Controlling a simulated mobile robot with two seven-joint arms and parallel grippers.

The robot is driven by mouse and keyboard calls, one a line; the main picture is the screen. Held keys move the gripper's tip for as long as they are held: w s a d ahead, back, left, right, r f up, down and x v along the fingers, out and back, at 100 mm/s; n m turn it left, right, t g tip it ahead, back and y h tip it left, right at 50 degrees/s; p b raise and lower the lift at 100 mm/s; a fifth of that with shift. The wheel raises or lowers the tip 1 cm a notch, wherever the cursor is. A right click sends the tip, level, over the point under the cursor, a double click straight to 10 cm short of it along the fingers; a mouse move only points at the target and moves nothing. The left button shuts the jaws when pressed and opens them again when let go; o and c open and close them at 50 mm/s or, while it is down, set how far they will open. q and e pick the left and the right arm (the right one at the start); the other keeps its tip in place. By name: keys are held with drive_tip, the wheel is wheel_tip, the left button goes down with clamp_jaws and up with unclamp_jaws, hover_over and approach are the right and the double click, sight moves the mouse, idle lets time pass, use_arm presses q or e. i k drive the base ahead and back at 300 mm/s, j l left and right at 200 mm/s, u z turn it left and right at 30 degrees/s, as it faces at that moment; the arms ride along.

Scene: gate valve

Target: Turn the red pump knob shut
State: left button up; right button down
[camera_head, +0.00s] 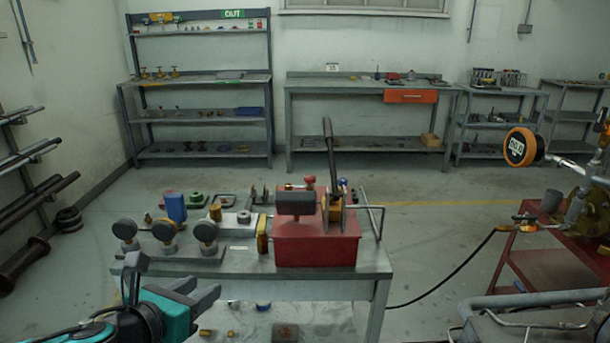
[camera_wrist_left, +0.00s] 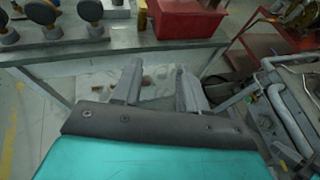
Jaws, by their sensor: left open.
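The red pump (camera_head: 316,243) is a red box on the grey workbench (camera_head: 250,262), with a dark upright lever (camera_head: 331,155) and a dark grey block on top. A small red knob (camera_head: 310,182) shows on its top, beside the lever. In the left wrist view only the lower part of the pump (camera_wrist_left: 187,20) shows, at the top edge; the knob is out of that picture. My left gripper (camera_head: 208,290) is open and empty, in front of the bench and to the lower left of the pump, apart from it. Its two fingers also show in the left wrist view (camera_wrist_left: 160,87). My right gripper is not in view.
Round gauges (camera_head: 163,230) stand on the bench left of the pump. A blue block (camera_head: 175,206) and yellow parts are near them. A metal pipe frame (camera_head: 530,298) and a red cart (camera_head: 545,272) stand at the right. Open floor lies behind the bench.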

sight(310, 179)
drive_tip(key=i+j+z, duration=0.2)
drive_tip(key=i, duration=0.35)
drive_tip(key=i+j+z, duration=0.2)
drive_tip(key=i, duration=0.3)
drive_tip(key=i+l+z, duration=0.1)
drive_tip(key=i+l, duration=0.05)
drive_tip(key=i, duration=0.1)
